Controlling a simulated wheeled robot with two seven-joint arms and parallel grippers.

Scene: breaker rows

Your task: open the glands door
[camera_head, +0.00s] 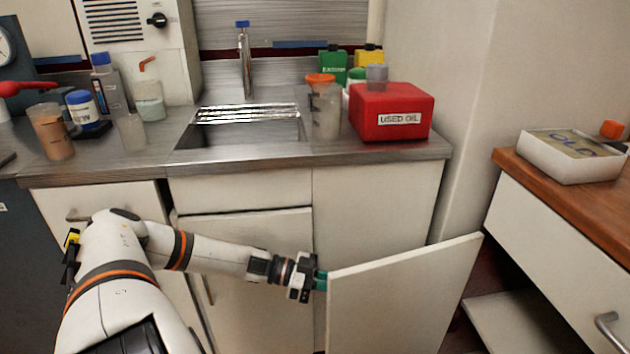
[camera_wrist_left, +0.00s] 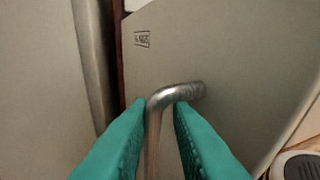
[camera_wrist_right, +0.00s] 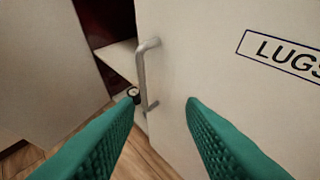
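The glands door (camera_head: 405,300) stands swung wide open at the right; the head view shows its inner face. In the left wrist view its outer face (camera_wrist_left: 225,50) carries a small label, too small to read surely, and a bent metal handle (camera_wrist_left: 177,93). My left gripper (camera_head: 321,281) reaches the door's left side; in the left wrist view its teal fingers (camera_wrist_left: 162,108) close around the handle. My right gripper (camera_wrist_right: 160,102) is open and empty, outside the head view. It faces a panel labelled LUGS (camera_wrist_right: 285,50) with a bar handle (camera_wrist_right: 144,75).
Behind the door is a dark compartment with a pale shelf (camera_head: 520,318). A wooden counter (camera_head: 575,205) holds a white tray (camera_head: 560,172). A sink counter (camera_head: 250,158) carries a red USED OIL box (camera_head: 395,112) and several containers.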

